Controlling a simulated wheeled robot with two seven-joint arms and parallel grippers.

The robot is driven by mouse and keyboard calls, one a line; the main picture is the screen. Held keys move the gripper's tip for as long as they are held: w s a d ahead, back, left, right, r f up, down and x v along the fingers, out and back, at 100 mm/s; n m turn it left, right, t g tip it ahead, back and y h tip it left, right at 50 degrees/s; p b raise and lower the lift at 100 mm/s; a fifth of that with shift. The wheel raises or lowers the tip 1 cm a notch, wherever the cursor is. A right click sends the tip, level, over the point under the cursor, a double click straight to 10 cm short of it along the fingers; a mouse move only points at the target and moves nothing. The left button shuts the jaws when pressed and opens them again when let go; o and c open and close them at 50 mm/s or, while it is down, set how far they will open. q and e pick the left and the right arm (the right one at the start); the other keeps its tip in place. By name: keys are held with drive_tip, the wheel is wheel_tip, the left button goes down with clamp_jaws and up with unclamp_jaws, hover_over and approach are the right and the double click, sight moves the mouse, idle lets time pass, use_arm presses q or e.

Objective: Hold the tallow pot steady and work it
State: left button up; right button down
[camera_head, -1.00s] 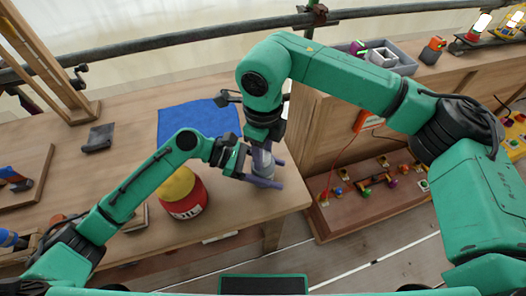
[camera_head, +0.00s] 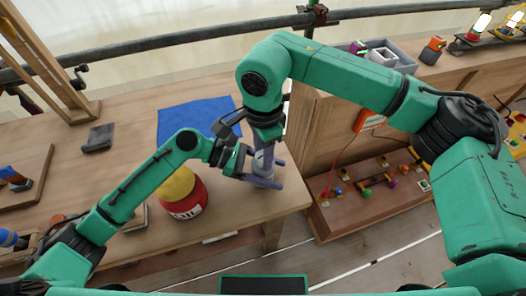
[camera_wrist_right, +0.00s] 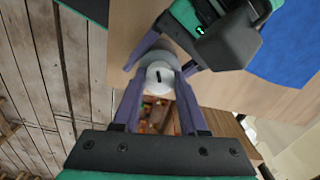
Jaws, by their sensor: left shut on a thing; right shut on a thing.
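The tallow pot, a small pale grey-white piece (camera_head: 264,169), stands near the right end of the bench, mostly hidden by both grippers. My left gripper (camera_head: 266,172) comes from the left with purple fingers shut around its lower part. My right gripper (camera_head: 263,156) reaches down from above and is shut on its top. In the right wrist view, the pot's round white top (camera_wrist_right: 159,77) with a dark slot lies between the right gripper's purple fingers (camera_wrist_right: 159,84). The left gripper's fingers (camera_wrist_right: 166,56) reach in from above in that view.
A red jar with a yellow top (camera_head: 184,194) stands close beside my left forearm. A blue cloth (camera_head: 190,118) lies behind. A dark grey block (camera_head: 99,138) is further left. The bench ends just right of the pot; a lower shelf (camera_head: 365,205) with small coloured parts lies beyond.

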use_arm(q)
drive_tip(key=shift+f, duration=0.1)
use_arm(e)
drive_tip(key=n, duration=1.3)
idle(0.4)
drive_tip(key=shift+c, duration=2.2)
unclamp_jaws()
wheel_tip(320, 180, up, 12)
